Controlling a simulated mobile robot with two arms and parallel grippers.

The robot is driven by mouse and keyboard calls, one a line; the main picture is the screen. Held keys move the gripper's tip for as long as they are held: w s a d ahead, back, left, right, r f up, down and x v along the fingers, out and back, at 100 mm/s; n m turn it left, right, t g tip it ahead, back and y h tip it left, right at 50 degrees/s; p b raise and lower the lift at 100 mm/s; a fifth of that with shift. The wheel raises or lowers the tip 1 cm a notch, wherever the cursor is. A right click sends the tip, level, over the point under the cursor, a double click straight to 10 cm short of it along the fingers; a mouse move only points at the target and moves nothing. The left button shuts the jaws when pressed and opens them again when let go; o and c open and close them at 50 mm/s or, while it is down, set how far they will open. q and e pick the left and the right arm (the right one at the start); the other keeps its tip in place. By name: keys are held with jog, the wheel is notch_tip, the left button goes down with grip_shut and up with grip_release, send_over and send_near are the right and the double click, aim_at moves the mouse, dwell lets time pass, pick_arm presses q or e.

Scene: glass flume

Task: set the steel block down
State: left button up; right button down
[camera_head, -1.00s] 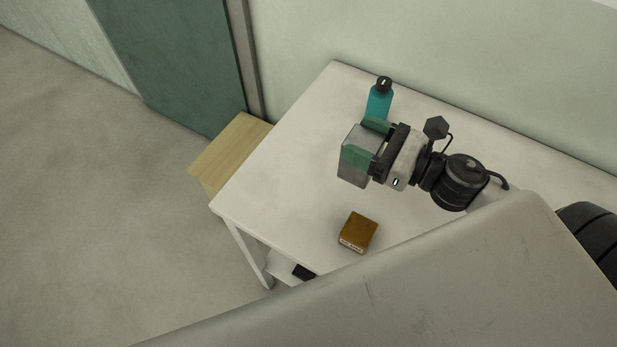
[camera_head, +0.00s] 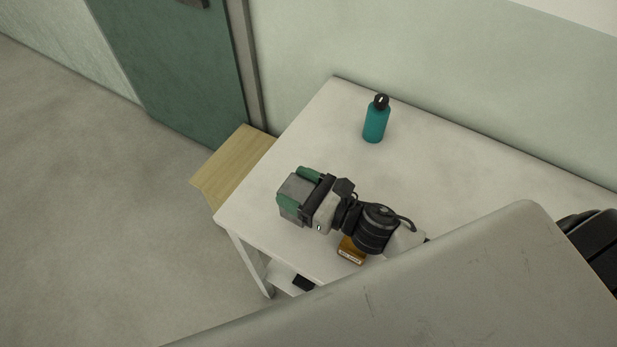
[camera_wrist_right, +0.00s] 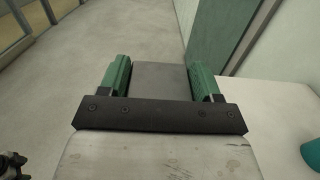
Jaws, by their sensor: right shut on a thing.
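The steel block (camera_head: 293,190) is a grey box held between the green fingers of my right gripper (camera_head: 298,193). In the head view it is over the left part of the white table (camera_head: 262,200); I cannot tell whether it touches the top. In the right wrist view the grey block (camera_wrist_right: 161,80) fills the space between the two green fingers (camera_wrist_right: 160,82), which are shut on it. The table also shows at the right of that view (camera_wrist_right: 275,115). My left gripper is not in view.
A teal bottle (camera_head: 375,123) with a black cap stands near the table's back edge. A brown box (camera_head: 351,251) is partly hidden under my right arm. A wooden surface (camera_head: 232,165) lies beyond the table's left edge. The table's back middle is clear.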

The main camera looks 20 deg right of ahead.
notch_tip(320, 180, down, 3)
jog(key=shift+f, duration=0.2)
jog(key=shift+f, duration=0.15)
jog(key=shift+c, duration=1)
grip_release()
jog(key=shift+s+f, duration=0.1)
jog(key=shift+r, duration=0.2)
jog(key=b+v, duration=0.1)
jog(key=v, duration=0.2)
jog(key=b+v, duration=0.1)
jog(key=v, duration=0.3)
jog(key=b+v, duration=0.2)
jog(key=v, duration=0.2)
jog(key=shift+f, duration=0.25)
jog(key=shift+s+d+r, duration=0.15)
jog(key=shift+s+d, duration=0.2)
jog(key=shift+d, duration=0.05)
